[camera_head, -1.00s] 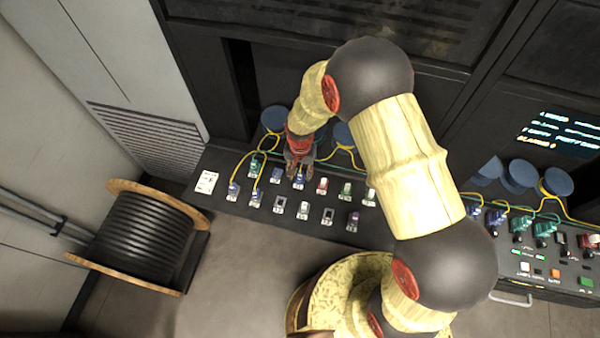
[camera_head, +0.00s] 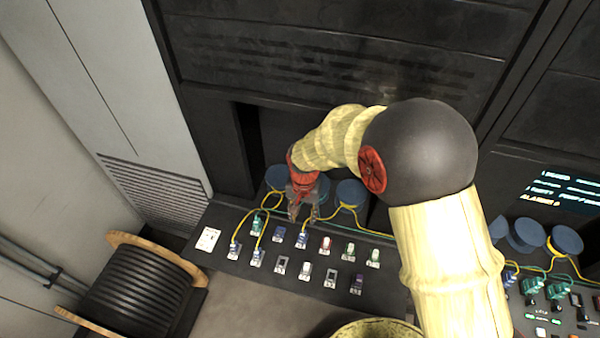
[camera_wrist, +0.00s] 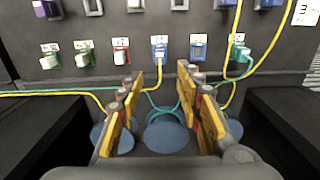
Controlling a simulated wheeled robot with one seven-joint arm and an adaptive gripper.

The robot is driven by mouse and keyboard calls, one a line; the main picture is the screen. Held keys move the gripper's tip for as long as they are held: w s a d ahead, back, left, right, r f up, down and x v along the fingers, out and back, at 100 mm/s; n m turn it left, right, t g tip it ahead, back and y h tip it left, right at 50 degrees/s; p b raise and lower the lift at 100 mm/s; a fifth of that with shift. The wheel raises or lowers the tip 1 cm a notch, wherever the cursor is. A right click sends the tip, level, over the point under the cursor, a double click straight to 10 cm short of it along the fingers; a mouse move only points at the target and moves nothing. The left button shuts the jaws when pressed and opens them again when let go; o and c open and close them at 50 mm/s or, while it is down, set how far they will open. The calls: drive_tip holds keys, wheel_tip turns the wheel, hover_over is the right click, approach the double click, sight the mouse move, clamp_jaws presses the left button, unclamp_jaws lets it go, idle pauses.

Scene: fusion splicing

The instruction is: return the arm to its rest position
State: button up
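My gripper (camera_head: 300,216) is above the back edge of the dark port panel (camera_head: 226,272), near the blue spools. In the wrist view its two yellow-padded fingers (camera_wrist: 158,100) are apart with nothing held between them. A blue connector (camera_wrist: 159,48) sits in the panel's port row ahead of the fingertips, apart from them; it also shows in the head view (camera_head: 301,240). My arm reaches over from the right, with its large dark joint raised over the cabinet front.
Blue spools (camera_wrist: 165,135) lie below the fingers. Yellow and teal cables run from the panel past the gripper. A wooden cable drum (camera_head: 135,285) stands on the floor at left. A dark cabinet (camera_head: 330,50) rises behind the panel.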

drive_tip(key=s+d+r+n+t+b, duration=0.2)
drive_tip(key=s+d+r+b, duration=0.5)
drive_tip(key=s, duration=0.3)
drive_tip(key=s+d+r+n+t+b, duration=0.2)
drive_tip(key=s+d+r+t+b, duration=0.1)
drive_tip(key=s+d+r+b, duration=0.4)
drive_tip(key=s+r+b, duration=0.1)
drive_tip(key=s, duration=0.2)
drive_tip(key=shift+t, duration=0.3)
drive_tip(key=shift+d, duration=0.1)
